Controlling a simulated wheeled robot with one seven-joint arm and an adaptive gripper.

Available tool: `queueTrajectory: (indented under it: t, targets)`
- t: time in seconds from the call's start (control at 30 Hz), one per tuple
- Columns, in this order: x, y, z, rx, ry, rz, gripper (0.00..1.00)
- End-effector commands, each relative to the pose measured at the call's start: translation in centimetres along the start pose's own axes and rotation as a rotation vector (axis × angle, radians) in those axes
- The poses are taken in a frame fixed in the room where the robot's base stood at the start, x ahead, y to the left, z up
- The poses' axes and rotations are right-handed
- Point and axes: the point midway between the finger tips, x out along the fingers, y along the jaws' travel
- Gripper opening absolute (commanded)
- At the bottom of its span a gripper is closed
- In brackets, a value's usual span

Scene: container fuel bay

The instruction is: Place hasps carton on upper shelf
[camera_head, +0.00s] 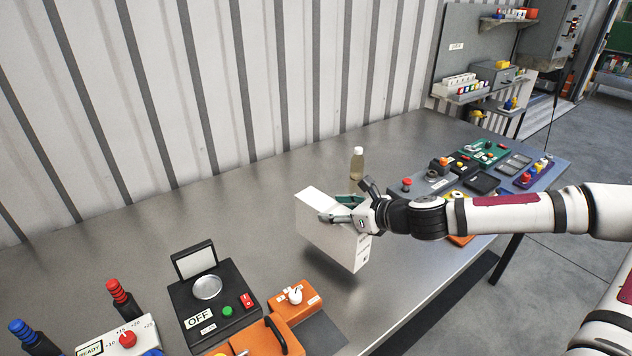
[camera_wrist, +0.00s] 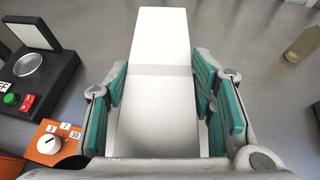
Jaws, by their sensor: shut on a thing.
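A white carton (camera_head: 329,240), which I take to be the hasps carton, is held a little above the metal bench (camera_head: 130,245). Small print shows on its right edge, too small to read. My gripper (camera_head: 345,212) is shut on it from the right. In the wrist view the white carton (camera_wrist: 160,80) stands between the green finger pads of my gripper (camera_wrist: 165,105). A grey shelf unit (camera_head: 490,95) hangs on a panel at the back right. Its upper shelf (camera_head: 508,19) and lower shelf both carry small items.
A clear bottle (camera_head: 356,165) stands behind the carton. A black scale-like device (camera_head: 213,300) and an orange dial box (camera_head: 296,300) sit in front. Several coloured panels (camera_head: 480,160) crowd the bench's right end. The bench's back left is clear.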

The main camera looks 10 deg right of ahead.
Motion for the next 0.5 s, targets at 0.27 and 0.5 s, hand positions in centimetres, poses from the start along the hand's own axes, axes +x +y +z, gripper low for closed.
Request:
queueTrajectory:
  t: [0.27, 0.5]
  targets:
    - [2.3, -0.9, 0.6, 0.074, 0.022, -0.146, 0.0]
    - [4.4, -2.2, 1.5, 0.174, 0.021, -0.353, 0.0]
